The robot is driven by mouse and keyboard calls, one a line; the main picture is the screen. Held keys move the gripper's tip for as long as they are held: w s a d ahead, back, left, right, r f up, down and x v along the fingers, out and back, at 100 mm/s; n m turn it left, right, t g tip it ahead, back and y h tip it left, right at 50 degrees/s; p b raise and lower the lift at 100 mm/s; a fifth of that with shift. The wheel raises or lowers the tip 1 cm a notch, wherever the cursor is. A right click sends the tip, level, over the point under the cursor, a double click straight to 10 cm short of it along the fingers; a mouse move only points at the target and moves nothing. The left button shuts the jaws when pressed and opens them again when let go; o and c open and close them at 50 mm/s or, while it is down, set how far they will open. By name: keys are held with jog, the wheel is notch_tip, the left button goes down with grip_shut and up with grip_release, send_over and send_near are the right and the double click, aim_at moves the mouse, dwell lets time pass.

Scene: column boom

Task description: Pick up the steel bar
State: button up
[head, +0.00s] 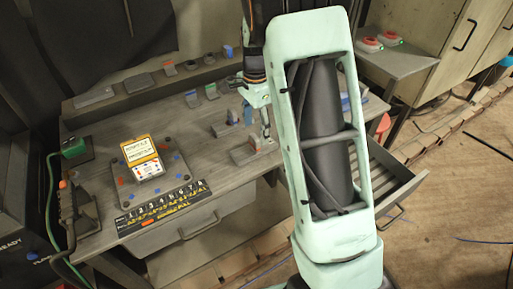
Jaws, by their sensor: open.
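My gripper (258,126) points down over the right part of the workbench (110,200), just left of my large mint arm link. It is open, with grey blocks (255,151) close below its fingers; I cannot tell whether it touches them. Several grey metal pieces could be the steel bar, and I cannot tell which one it is. A flat grey bar (93,97) lies at the back left of the bench, with a darker flat block (139,83) beside it. My arm link hides part of the bench's right side.
A yellow-and-white device (143,158) sits on a grey plate at the bench's middle left. A numbered strip (163,207) lies along the front edge. Small coloured-tipped pieces (190,65) stand on the back ledge. An open drawer (385,180) sticks out at right.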

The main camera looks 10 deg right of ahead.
aim_at(254, 144)
jog(key=f, duration=0.5)
jog(key=f+p, duration=0.1)
jog(key=f, duration=0.1)
jog(key=shift+a+f, duration=0.2)
jog(key=shift+a, duration=0.05)
jog(key=shift+c, duration=0.4)
jog(key=shift+r, duration=0.1)
jog(key=c, duration=1.6)
